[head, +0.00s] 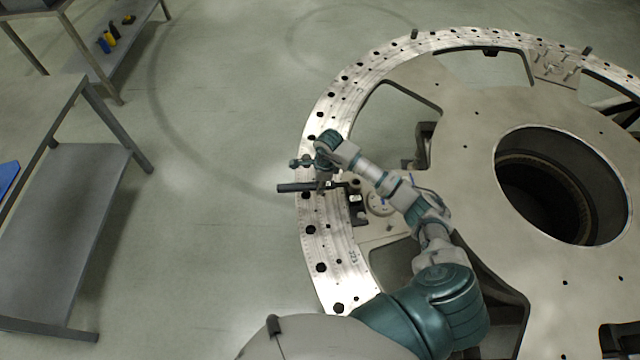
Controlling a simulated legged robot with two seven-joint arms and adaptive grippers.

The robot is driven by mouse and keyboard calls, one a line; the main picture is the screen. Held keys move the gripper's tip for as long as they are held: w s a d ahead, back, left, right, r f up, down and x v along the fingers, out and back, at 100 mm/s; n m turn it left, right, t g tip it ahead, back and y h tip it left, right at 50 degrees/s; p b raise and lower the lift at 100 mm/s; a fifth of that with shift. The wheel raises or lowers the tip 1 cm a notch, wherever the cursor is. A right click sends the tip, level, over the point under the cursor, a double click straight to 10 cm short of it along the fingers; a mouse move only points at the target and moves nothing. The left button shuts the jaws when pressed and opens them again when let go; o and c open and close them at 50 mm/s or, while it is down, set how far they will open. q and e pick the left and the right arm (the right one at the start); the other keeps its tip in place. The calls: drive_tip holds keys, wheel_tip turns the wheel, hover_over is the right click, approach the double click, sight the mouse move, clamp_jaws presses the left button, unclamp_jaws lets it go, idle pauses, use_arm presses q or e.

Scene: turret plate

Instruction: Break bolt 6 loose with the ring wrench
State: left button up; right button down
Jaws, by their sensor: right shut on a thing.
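The turret plate (470,120) is a large pale ring with a hub and a wide round opening. Dark round bolts or holes (321,267) dot its bright outer rim. I cannot read any number, so I cannot tell which is bolt 6. My right gripper (325,184) is over the left part of the rim, shut on a dark bar that looks like the ring wrench (291,188). The bar lies roughly level across the rim, its left end past the outer edge. Its right end is near a dark block, and I cannot tell whether it sits on a bolt. My left gripper is out of view.
A grey metal table (70,200) with a lower shelf stands at the left, a blue item (8,178) at its edge. Another shelf (120,55) at the top left holds small blue and yellow items. The floor between table and plate is clear.

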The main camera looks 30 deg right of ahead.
drive_tip(key=shift+d+f, duration=0.25)
drive_tip(key=shift+f+b, duration=0.15)
drive_tip(key=shift+b, duration=0.35)
drive_tip(key=shift+f+b, duration=0.3)
drive_tip(key=shift+b, duration=0.05)
idle(0.4)
idle(0.4)
drive_tip(key=shift+s+a+n, duration=0.1)
drive_tip(key=shift+s+n, duration=0.2)
drive_tip(key=shift+s, duration=0.05)
drive_tip(key=shift+s+a+n, duration=0.2)
drive_tip(key=shift+s+n, duration=0.35)
drive_tip(key=shift+n, duration=0.05)
drive_tip(key=shift+s, duration=0.2)
drive_tip(key=shift+s+a+n+b, duration=0.15)
drive_tip(key=shift+s+n+b, duration=0.25)
drive_tip(key=shift+s+n, duration=0.35)
